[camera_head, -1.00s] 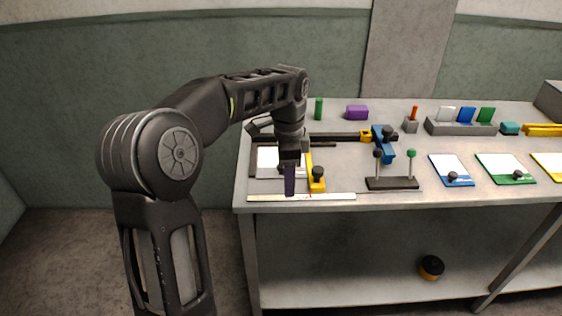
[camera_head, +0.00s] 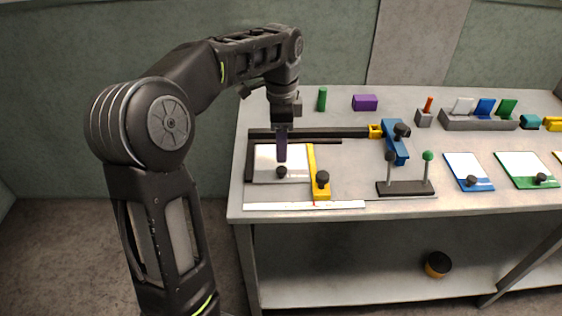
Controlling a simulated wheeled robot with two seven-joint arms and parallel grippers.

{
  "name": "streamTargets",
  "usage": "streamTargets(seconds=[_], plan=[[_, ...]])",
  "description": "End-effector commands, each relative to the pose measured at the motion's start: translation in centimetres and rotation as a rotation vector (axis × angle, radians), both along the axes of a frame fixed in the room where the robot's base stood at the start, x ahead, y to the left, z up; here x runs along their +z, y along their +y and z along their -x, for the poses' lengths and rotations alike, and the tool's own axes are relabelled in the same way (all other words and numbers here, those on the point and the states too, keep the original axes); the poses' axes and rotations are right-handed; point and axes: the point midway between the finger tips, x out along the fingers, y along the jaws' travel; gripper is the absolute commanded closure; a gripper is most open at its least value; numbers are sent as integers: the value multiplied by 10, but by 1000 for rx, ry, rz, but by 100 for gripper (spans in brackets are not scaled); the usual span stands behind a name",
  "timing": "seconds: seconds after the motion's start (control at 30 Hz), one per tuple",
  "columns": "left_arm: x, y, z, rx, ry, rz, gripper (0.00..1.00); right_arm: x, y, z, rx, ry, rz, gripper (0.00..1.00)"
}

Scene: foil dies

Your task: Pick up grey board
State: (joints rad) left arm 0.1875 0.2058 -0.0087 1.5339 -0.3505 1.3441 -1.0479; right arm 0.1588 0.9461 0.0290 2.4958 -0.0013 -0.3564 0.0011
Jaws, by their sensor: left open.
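The grey board (camera_head: 299,176) lies flat at the left end of the table, with a white face, a grey edge strip and a black knob (camera_head: 281,172). It sits inside a dark corner frame, with a yellow bar (camera_head: 314,170) along its right side. My left gripper (camera_head: 281,158) is open and points down just above the board, behind the knob in the picture. Its fingers hide a little of the board's middle. I cannot tell whether the fingertips touch the board. My right gripper is not in view.
A black stand with two posts (camera_head: 405,188) and a blue clamp (camera_head: 397,148) stand right of the board. A white ruler strip (camera_head: 303,206) lies along the front edge. A blue-edged board (camera_head: 463,165) and a green-edged board (camera_head: 520,164) lie further right. A green cylinder (camera_head: 322,98) stands behind.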

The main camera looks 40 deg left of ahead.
Motion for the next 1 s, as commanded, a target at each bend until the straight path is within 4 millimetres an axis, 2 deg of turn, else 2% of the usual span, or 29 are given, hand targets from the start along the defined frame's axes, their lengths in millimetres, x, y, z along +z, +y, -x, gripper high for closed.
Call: streamTargets(seconds=[0.2, 0.57, 0.67, 0.9, 1.0], plan=[[-22, 0, 1, 1, 2, 0, 49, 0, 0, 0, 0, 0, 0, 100], [-26, 0, 0, 1, 2, 0, 49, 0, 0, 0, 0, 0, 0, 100], [-35, -1, 0, 0, 4, 0, 49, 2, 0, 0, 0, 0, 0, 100], [-69, -1, 0, 1, 4, 0, 49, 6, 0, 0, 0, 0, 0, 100], [-75, -1, 0, 1, 1, 0, 49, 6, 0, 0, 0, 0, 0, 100]])
